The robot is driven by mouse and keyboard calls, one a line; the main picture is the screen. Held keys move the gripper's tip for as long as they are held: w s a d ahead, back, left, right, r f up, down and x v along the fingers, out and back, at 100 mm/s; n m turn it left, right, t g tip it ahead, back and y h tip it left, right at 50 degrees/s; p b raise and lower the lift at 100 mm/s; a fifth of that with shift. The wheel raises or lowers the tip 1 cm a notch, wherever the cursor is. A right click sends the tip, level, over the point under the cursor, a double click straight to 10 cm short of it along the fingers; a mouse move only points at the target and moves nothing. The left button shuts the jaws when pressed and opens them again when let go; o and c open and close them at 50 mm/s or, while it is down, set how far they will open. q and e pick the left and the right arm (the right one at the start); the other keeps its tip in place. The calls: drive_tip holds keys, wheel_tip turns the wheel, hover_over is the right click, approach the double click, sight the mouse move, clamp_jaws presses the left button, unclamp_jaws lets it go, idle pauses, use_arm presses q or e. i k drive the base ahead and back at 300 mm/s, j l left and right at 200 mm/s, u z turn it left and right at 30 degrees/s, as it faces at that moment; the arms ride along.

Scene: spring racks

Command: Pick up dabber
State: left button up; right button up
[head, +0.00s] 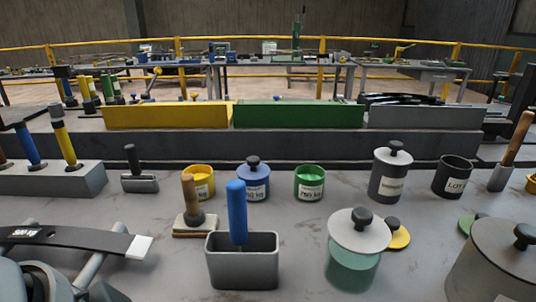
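Several upright handled tools could be the dabber, and I cannot tell which one it is. A blue-handled tool (237,212) stands in a grey rectangular holder (243,270) at the front centre, its lower end hidden inside. A wooden-handled tool (189,198) with a dark round base stands on a pale block (194,225) just behind and left of it. Another wooden-handled tool (518,138) leans in a grey cup (502,178) at the right. Neither of my grippers shows in the head view.
A lidded glass jar (353,272) and a large lidded pot (495,265) stand front right. Yellow (198,182), blue (253,182) and green (310,182) pots stand behind. Coloured bins (298,114) line the back.

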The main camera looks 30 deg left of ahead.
sight(193, 216)
drive_tip(key=u, duration=1.45)
